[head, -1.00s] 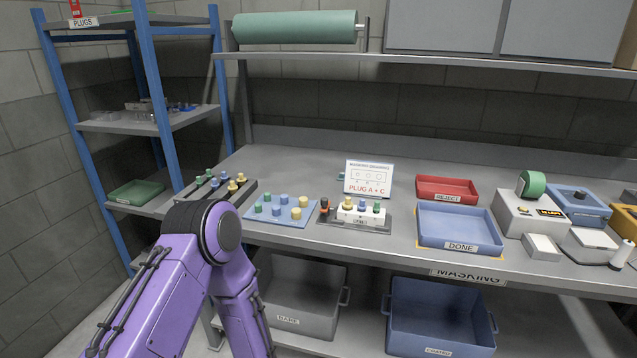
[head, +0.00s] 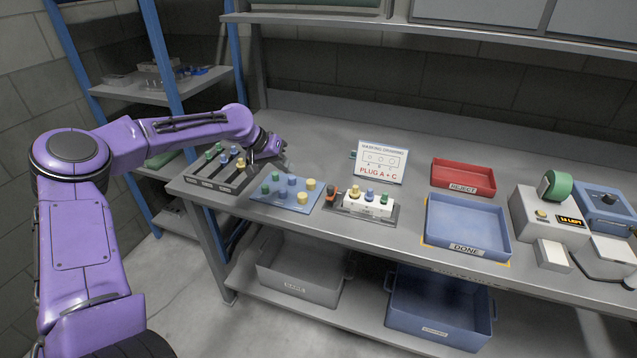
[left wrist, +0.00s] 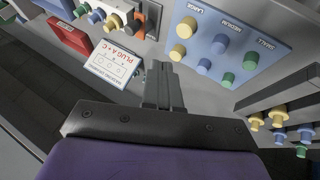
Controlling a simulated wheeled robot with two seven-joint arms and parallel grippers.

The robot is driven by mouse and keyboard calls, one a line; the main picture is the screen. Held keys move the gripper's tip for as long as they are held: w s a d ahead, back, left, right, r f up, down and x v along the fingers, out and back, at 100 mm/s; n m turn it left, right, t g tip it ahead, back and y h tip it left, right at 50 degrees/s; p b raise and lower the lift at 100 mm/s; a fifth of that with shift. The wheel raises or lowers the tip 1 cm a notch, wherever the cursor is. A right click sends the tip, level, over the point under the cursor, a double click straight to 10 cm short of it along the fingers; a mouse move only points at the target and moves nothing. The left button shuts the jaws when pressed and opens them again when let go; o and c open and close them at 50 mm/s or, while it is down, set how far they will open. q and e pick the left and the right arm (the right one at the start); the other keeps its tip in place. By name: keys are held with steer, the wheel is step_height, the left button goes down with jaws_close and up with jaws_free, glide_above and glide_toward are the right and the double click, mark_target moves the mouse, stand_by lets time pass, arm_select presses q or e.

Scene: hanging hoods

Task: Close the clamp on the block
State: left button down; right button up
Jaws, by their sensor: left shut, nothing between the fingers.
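The white block (head: 366,204) sits in a dark fixture on the bench, with yellow, blue and green plugs standing in its top. The clamp (head: 331,195), with an orange and dark handle, stands at the block's left end. I cannot tell whether it presses on the block. In the left wrist view, the clamp's orange part (left wrist: 137,21) and the block (left wrist: 118,8) show at the top edge, partly cut off. My left gripper (head: 279,147) is shut and empty, above the bench behind the blue plug board, apart from the clamp. My right gripper is not in view.
The blue plug board (head: 268,183) lies left of the fixture, and a dark plug rack (head: 205,182) lies left of that. A "PLUG A + C" sign (head: 380,161) stands behind the block. A blue DONE tray (head: 466,226) and red REJECT tray (head: 463,176) are to the right.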

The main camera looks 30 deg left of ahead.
mark_target(332, 189)
arm_select(q)
steer(key=p+x, duration=0.1)
steer(key=x, duration=0.8)
steer(key=shift+w+f, duration=0.1)
steer(key=shift+f, duration=0.25)
steer(key=d, duration=0.1)
steer(key=w+d+p, duration=0.1)
steer(key=d, duration=0.2)
steer(key=shift+w+f+p, duration=0.15)
steer(key=shift+w+p, duration=0.2)
steer(key=shift+w, duration=0.05)
steer(key=shift+a, duration=0.1)
steer(key=shift+w+f, duration=0.1)
steer(key=shift+w, duration=0.05)
